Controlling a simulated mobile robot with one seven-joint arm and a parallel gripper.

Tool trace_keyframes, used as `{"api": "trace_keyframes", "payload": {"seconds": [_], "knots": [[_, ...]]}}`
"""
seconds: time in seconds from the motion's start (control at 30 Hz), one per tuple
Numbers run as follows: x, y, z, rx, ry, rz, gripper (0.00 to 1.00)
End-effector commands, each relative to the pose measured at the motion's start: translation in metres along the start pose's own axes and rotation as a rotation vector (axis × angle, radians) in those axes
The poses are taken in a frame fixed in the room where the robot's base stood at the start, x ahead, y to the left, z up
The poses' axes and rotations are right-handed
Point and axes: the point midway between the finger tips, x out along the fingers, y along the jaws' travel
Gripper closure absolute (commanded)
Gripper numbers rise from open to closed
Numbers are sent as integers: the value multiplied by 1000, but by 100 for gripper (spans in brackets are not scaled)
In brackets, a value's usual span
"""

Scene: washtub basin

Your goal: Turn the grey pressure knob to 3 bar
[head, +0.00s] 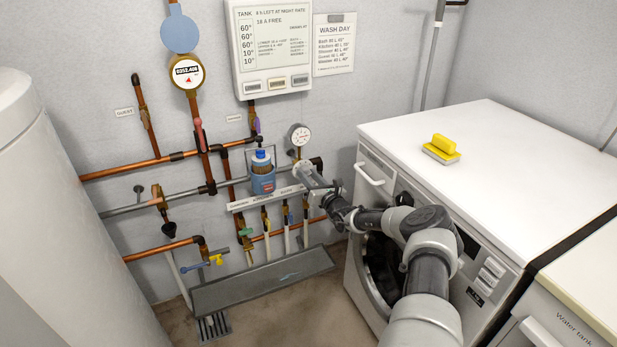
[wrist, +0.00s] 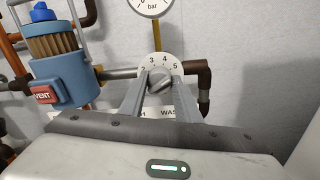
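The grey pressure knob (wrist: 160,83) sits at the centre of a white round dial (wrist: 151,63) marked 2, 3, 4 and 5 in the wrist view. Its grip bar looks tilted, but I cannot read which number it points to. My gripper (wrist: 160,86) has one finger on each side of the knob. I cannot tell whether the fingers touch it. A round gauge (wrist: 150,4) marked "bar" is above the dial, its top cut off. In the head view the gauge (head: 300,134) is whole, and my gripper (head: 309,174) is below it, largely covering the knob's spot.
A blue filter housing (wrist: 62,72) with a red VENT label stands left of the dial. A pipe elbow (wrist: 204,78) is close on the right. In the head view a washing machine (head: 470,170) with a yellow brush (head: 441,149) stands right of my gripper. A trough (head: 260,284) lies below.

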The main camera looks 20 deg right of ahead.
Motion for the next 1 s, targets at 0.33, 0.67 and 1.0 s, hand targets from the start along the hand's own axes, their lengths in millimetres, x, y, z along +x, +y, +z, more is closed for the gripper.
{"api": "trace_keyframes", "payload": {"seconds": [0.33,0.67,1.0], "knots": [[0,1,1,-30,1,0,92],[0,2,5,-227,13,-2,92],[0,3,4,-546,29,-6,92]]}}
